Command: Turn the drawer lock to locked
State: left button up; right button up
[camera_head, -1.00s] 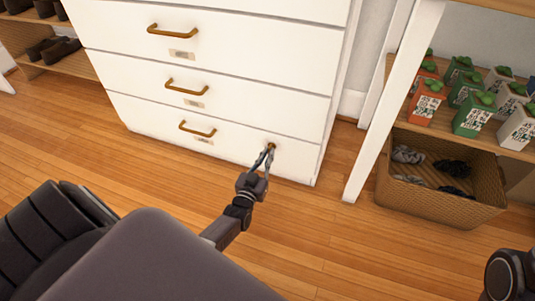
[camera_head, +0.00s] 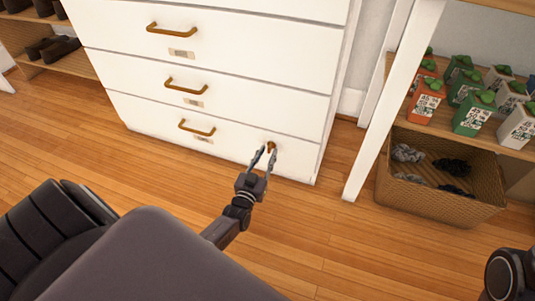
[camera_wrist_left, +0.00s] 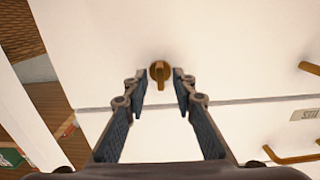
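The drawer lock is a small brass turn-knob (camera_head: 271,146) at the upper right of the white dresser's bottom drawer (camera_head: 235,148). In the left wrist view the knob (camera_wrist_left: 160,76) has a round base and a narrow grip lying upright in the picture. My left gripper (camera_head: 264,153) is open just in front of it. In the wrist view its two fingertips (camera_wrist_left: 165,78) are on either side of the knob, with a gap visible on both sides. My right gripper is not in view.
The dresser has brass handles (camera_head: 197,130) to the left of the lock. A white shelf leg (camera_head: 392,105) stands to the right, with a wicker basket (camera_head: 425,203) beyond it. Wood floor (camera_head: 310,235) in front is clear.

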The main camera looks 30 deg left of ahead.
pick_arm(q)
jog(key=v, duration=1.1)
jog(key=shift+s, duration=0.3)
jog(key=shift+d, duration=0.15)
